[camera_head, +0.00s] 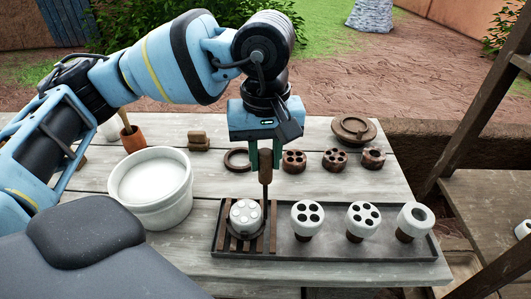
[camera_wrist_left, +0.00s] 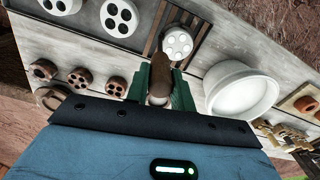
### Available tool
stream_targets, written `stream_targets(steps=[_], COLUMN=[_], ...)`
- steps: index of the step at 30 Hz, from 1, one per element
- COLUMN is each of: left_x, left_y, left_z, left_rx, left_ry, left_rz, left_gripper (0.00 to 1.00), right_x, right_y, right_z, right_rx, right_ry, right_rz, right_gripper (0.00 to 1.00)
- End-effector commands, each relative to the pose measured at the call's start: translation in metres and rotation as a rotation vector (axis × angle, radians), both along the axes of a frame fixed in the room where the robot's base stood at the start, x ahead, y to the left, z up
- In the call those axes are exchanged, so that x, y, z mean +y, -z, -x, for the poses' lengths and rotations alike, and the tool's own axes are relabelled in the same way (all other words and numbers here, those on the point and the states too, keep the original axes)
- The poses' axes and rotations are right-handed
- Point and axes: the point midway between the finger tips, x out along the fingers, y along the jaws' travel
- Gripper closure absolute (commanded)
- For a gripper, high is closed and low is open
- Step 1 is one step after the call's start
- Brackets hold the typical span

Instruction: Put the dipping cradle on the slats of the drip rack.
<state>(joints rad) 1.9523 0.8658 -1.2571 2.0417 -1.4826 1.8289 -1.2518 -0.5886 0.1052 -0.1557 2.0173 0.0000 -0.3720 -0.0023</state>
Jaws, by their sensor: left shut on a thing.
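My left gripper (camera_head: 265,155) is shut on the brown wooden handle of the dipping cradle (camera_head: 265,173). The handle (camera_wrist_left: 161,72) also shows between the green fingers in the left wrist view. A thin dark rod runs down from it, and the cradle's dark lower end seems to lie around the base of a white knobbed piece (camera_head: 245,214). That piece is over the brown slats of the drip rack (camera_head: 273,225), at the left end of a dark grey tray (camera_head: 330,248). I cannot tell whether the cradle touches the slats. My right gripper is out of view.
A white tub (camera_head: 152,211) stands left of the tray. Several white-topped pieces with holes (camera_head: 307,213) stand to the right in the tray. Behind it are a brown ring (camera_head: 237,161), brown pieces with holes (camera_head: 334,158) and a round lidded thing (camera_head: 354,131).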

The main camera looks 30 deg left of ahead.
Motion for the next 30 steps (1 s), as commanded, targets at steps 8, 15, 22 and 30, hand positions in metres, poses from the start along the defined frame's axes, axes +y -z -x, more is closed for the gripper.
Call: stream_targets(steps=[8, 15, 22, 30], left_x=[0.000, 0.000, 0.000, -0.001], left_y=[0.001, -0.002, -0.029, -0.084], left_z=[0.000, 0.000, -0.001, -0.001], left_rx=[0.000, -0.001, -0.003, -0.003], left_ry=[0.000, 0.000, -0.001, 0.002], left_rz=[0.000, -0.001, 0.001, 0.002], left_gripper=[0.54, 0.54, 0.54, 0.54], right_x=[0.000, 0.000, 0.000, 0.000], right_y=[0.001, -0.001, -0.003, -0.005], right_z=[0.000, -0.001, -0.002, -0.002], right_rx=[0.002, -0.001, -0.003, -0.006], right_ry=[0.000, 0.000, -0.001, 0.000], right_rz=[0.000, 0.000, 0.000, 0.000], right_gripper=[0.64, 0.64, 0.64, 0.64])
